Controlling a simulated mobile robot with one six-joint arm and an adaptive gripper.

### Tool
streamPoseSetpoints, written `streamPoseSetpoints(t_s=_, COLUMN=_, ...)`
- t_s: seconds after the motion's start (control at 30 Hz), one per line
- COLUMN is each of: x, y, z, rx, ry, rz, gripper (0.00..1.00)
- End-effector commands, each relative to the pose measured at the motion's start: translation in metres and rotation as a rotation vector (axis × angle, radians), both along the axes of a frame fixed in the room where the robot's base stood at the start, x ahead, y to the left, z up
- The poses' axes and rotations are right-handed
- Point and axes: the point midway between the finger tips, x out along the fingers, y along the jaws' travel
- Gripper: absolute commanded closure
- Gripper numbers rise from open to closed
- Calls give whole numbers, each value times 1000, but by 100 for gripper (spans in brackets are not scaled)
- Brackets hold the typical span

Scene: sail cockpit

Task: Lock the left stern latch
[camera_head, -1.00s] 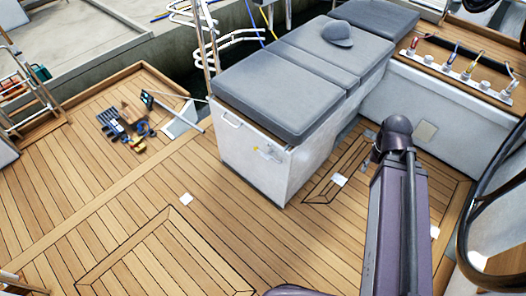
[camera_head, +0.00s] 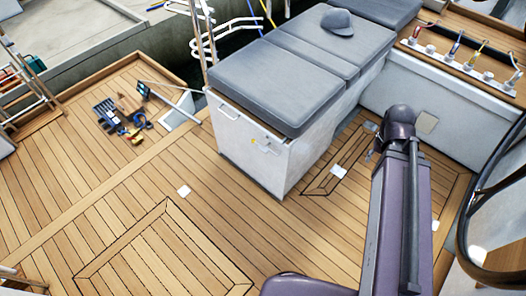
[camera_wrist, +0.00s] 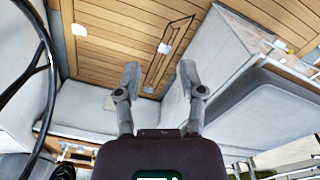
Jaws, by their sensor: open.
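Square white plates lie on the deck, one by the lower-left hatch outline (camera_head: 184,191) and one on the narrow hatch (camera_head: 338,171). My gripper (camera_wrist: 159,78) shows in the wrist view with its two fingers spread and nothing between them. It is apart from the locker, which stands to the right there. The head view does not show my gripper.
Tools (camera_head: 125,120) lie on the deck at the left. A grey cap (camera_head: 338,22) rests on the cushions (camera_head: 285,85). A dark wheel rim (camera_head: 470,205) is close on the right, also at the wrist view's left. The planked deck (camera_head: 120,185) left of the locker is largely clear.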

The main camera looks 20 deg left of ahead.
Motion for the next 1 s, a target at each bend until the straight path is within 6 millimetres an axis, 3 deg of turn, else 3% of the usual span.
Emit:
streamPoseSetpoints(t_s=0.57, x=39, y=45, z=-101, rx=-263, ry=-58, rz=173, gripper=49)
streamPoseSetpoints(t_s=1.0, x=69, y=97, z=-168, rx=-488, ry=-147, rz=330, gripper=49)
